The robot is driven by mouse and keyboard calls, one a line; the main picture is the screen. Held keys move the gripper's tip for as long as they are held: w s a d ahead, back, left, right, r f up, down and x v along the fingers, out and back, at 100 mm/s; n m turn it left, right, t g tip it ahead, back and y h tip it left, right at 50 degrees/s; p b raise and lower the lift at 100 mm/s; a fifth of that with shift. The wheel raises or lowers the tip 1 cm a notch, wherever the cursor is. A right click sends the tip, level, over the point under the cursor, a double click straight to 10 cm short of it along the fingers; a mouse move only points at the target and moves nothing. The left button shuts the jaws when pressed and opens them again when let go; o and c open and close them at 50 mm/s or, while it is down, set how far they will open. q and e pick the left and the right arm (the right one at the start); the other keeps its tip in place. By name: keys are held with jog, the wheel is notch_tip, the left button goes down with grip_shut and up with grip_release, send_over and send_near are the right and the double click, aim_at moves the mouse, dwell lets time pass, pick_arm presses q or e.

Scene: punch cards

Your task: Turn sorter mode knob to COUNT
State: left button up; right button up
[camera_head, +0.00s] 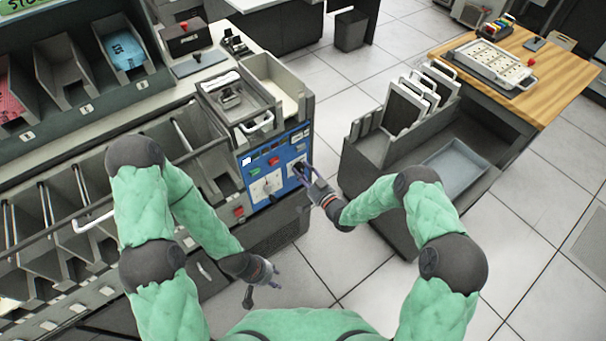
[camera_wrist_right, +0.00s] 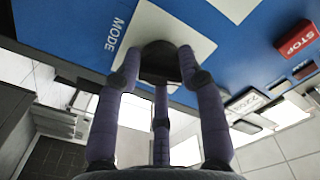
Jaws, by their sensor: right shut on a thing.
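The sorter's blue control panel (camera_head: 291,147) is at the middle of the head view. The dark mode knob (camera_wrist_right: 160,54) sits on a white plate (camera_wrist_right: 190,22) beside the printed word MODE in the right wrist view. My right gripper (camera_head: 306,176) is at the panel, with its fingers shut around the knob; they also show in the right wrist view (camera_wrist_right: 160,66). The fingers hide part of the knob, and its pointer and position labels cannot be read. My left gripper (camera_head: 264,284) is open and empty, low in front of the sorter and away from the panel.
A red STOP button (camera_wrist_right: 296,38) is on the panel near the knob. Sorter pockets (camera_head: 75,215) line the left side. A grey cart (camera_head: 400,165) with a wooden table (camera_head: 555,75) stands on the right. Tiled floor (camera_head: 315,260) is clear between them.

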jog(key=m, duration=0.2)
jog(key=m+b, duration=0.1)
jog(key=m, duration=0.3)
jog(key=shift+s+a+f+b, duration=0.15)
jog(key=shift+s+f+b, duration=0.1)
jog(key=shift+b, duration=0.1)
jog(key=m, duration=0.6)
jog(key=shift+a+b, duration=0.1)
jog(key=shift+b, duration=0.3)
jog(key=shift+m, duration=0.3)
jog(key=o, duration=1)
jog(key=shift+r, duration=0.1)
jog(key=shift+o, duration=0.7)
jog(key=shift+w+r, duration=0.1)
jog(key=shift+d, duration=0.2)
